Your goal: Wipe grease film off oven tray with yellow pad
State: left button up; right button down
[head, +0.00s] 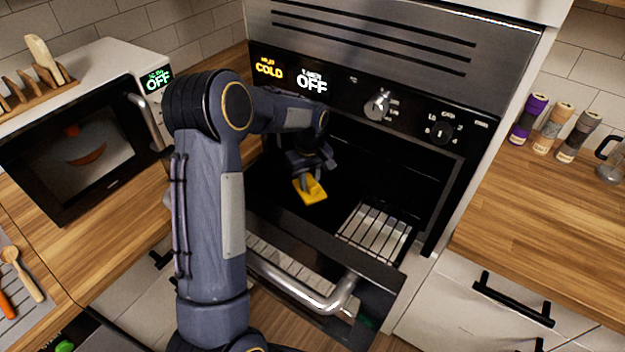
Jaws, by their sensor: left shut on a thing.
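The yellow pad (310,190) is in the open oven cavity, low against a dark surface. My left gripper (308,178) is shut on the pad and reaches in from the left over the lowered oven door. The oven tray (345,185) seems to be the dark surface under and around the pad; its edges are hard to make out. I cannot make out any grease film in the dark. Whether the pad touches the surface is not clear. My right gripper is not in view.
A wire rack (375,232) shows at the cavity's front right. The oven door's handle (310,298) sticks out in front. The control panel (375,100) hangs above the opening. A microwave (85,140) stands left; spice jars (552,128) stand on the right counter (540,215).

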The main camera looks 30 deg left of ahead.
pick_arm(q)
jog(key=shift+a+r+p, duration=0.25)
jog(key=shift+r+p, duration=0.05)
jog(key=shift+r, duration=0.1)
jog(key=shift+d+r+p, duration=0.15)
jog(key=shift+r+p, duration=0.6)
jog(key=shift+r, duration=0.5)
jog(key=shift+d+r+p, duration=0.1)
jog(key=shift+r+p, duration=0.6)
jog(key=shift+r, duration=0.5)
jog(key=shift+r+p, duration=1.15)
jog(key=shift+r, duration=0.4)
jog(key=shift+f, duration=0.1)
